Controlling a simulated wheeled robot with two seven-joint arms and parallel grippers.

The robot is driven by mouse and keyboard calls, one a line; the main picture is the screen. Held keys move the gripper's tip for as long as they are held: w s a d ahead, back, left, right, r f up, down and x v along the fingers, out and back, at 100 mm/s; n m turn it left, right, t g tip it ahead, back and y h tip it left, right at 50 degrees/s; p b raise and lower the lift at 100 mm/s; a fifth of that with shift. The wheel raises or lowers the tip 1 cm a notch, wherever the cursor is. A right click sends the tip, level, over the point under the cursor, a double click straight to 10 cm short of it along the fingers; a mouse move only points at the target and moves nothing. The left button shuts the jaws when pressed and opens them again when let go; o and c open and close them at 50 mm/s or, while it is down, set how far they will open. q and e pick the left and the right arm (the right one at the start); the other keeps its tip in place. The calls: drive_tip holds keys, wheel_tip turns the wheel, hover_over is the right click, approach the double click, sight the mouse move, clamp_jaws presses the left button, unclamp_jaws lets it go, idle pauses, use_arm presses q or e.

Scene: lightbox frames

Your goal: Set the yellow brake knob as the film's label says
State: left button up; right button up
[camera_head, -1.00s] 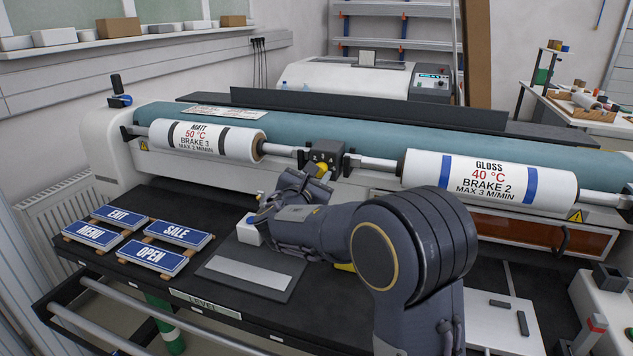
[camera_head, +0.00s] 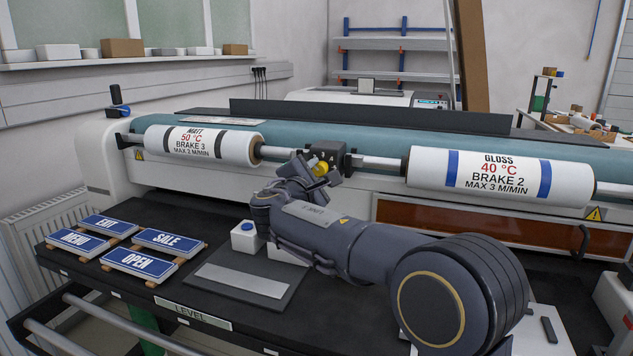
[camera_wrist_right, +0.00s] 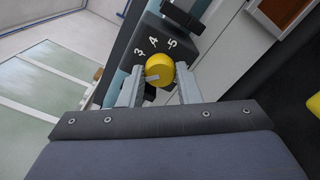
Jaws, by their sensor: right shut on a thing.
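The yellow brake knob (camera_head: 320,168) sits on a dark block (camera_head: 329,155) between two film rolls, mostly behind my right gripper. My right gripper (camera_wrist_right: 159,76) is shut on the knob (camera_wrist_right: 158,68), one finger on each side. The left roll (camera_head: 201,145) reads MATT, 50 °C, BRAKE 3. The right roll (camera_head: 501,177) reads GLOSS, 40 °C, BRAKE 2. My left gripper is out of view.
Signs reading EXIT, MENU, SALE and OPEN (camera_head: 138,263) lie on the black table (camera_head: 205,215) at left. A small white box (camera_head: 246,237) and a grey plate (camera_head: 242,281) lie below my right arm. The rolls' metal shaft (camera_head: 381,163) flanks the block.

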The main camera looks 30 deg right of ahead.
idle(0.4)
drive_tip(key=o, duration=1)
drive_tip(key=shift+c, duration=0.2)
drive_tip(key=v, duration=0.8)
